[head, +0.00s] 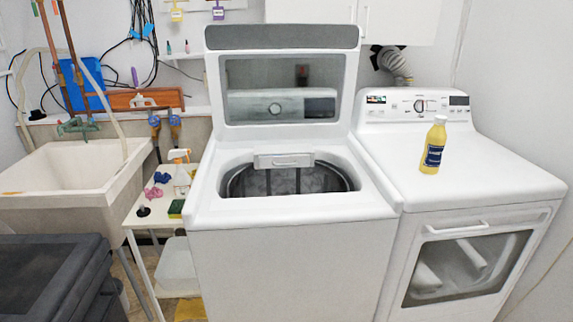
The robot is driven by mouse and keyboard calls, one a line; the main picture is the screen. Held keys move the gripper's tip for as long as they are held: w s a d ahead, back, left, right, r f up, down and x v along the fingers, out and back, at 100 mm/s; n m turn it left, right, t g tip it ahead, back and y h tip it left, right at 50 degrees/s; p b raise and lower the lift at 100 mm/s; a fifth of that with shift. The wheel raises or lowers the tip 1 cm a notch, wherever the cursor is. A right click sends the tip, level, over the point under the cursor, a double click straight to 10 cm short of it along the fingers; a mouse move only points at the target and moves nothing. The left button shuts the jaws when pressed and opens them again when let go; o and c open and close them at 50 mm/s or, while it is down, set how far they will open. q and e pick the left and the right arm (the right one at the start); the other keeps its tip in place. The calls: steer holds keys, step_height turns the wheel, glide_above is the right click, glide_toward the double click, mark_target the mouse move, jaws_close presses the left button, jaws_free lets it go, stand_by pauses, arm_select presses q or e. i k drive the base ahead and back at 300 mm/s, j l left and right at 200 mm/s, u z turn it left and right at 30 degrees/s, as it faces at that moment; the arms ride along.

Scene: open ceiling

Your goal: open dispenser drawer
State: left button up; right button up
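A white top-load washer (290,262) stands in the middle of the head view with its lid (283,100) raised upright. Neither of my grippers is in view.
A white dryer (480,170) stands to the right, with a yellow bottle (434,146) on top. To the left are a utility sink (70,172), a small white table (150,215) with a spray bottle (181,178), and a dark bin (50,275) in front.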

mark_target(296, 160)
steer(key=i+l+u, duration=0.3)
steer(key=i+l, duration=0.75)
steer(key=i, duration=0.15)
